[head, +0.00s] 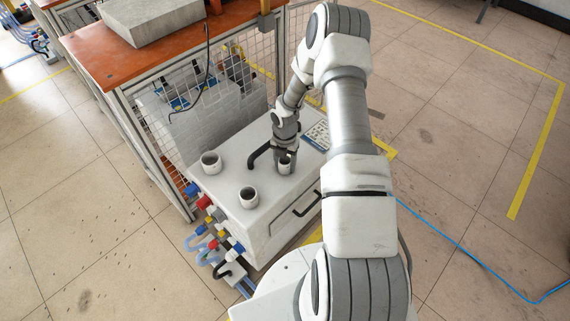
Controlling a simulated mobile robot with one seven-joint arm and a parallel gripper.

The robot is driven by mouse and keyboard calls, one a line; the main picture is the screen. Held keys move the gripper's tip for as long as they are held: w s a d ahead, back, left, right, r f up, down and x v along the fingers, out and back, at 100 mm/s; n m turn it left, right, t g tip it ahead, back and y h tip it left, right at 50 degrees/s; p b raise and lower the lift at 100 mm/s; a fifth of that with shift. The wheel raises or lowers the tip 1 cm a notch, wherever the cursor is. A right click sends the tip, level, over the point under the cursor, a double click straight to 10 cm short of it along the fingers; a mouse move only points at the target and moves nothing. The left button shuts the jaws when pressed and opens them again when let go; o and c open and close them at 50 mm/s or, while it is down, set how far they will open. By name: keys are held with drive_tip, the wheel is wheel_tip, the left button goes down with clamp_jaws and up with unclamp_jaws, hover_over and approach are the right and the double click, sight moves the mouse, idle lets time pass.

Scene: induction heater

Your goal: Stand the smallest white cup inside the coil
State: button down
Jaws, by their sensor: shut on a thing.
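A small white cup (285,168) with a dark inside is at my gripper (286,156), low over the white cabinet's top at its right part. My gripper is shut on this cup; the fingers are small and partly hidden by the wrist. Two other white cups stand upright on the cabinet top, a wider one (211,164) at the left and another (249,198) near the front edge. The held cup looks the smallest. I cannot make out the coil clearly in the head view.
The white cabinet (232,179) has a black handle (306,204) in front and coloured connectors with hoses (210,222) at its left. A wire-mesh frame and an orange-topped bench (100,48) with a grey block (152,20) stand behind. Cabinet top between the cups is clear.

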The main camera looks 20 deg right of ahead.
drive_tip(key=shift+r, duration=0.1)
drive_tip(key=shift+c, duration=1.1)
unclamp_jaws()
